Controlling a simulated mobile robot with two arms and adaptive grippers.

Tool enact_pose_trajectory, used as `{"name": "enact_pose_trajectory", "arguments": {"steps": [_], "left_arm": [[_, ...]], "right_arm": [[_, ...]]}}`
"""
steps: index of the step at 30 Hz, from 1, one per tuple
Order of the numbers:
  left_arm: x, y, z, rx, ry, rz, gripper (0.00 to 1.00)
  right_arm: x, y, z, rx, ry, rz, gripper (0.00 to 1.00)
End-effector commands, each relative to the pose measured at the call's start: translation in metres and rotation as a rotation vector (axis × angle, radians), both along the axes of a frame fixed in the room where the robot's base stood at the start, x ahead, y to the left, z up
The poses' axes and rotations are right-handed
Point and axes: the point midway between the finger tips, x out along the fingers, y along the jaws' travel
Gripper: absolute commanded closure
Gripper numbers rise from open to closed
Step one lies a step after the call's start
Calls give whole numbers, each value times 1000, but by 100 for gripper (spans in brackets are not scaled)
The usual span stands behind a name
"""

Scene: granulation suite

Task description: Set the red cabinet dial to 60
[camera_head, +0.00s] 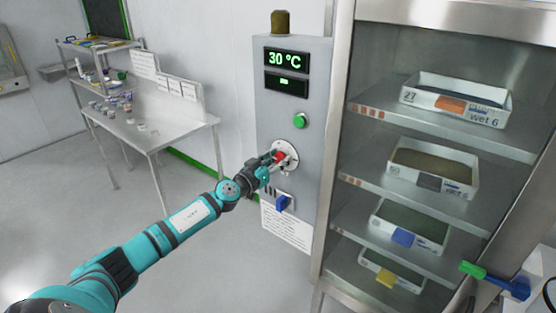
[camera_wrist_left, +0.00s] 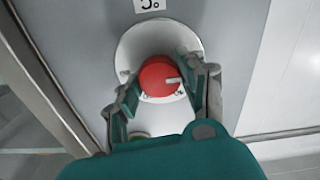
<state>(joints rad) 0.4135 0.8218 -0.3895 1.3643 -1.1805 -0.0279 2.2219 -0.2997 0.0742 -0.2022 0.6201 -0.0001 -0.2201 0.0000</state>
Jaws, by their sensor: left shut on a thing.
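The red dial (camera_head: 281,157) sits on a round white plate on the front of the grey cabinet control panel (camera_head: 268,120). It also shows in the left wrist view (camera_wrist_left: 158,78), with a pale pointer mark on its right side. My left gripper (camera_head: 272,160) is at the dial, its fingers on either side of it and shut on it. In the wrist view the left gripper (camera_wrist_left: 160,88) has one finger at the dial's left and one at its right. The green display (camera_head: 286,59) reads 30 °C. My right gripper is not in view.
A green button (camera_head: 300,120) is above the dial and a blue switch (camera_head: 283,203) below it. To the right, the cabinet shelves hold several labelled trays (camera_head: 455,100). A bench (camera_head: 150,125) with small containers stands at the left. The floor between is clear.

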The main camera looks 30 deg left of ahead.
Motion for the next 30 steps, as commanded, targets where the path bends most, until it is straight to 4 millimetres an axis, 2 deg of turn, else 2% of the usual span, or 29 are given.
{"name": "enact_pose_trajectory", "arguments": {"steps": [2,14,30], "left_arm": [[0,0,0,0,0,0,91],[0,0,0,81,-6,0,92],[0,-1,0,539,-42,1,92]], "right_arm": [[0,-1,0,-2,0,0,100],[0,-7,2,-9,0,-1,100],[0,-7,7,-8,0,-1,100]]}}
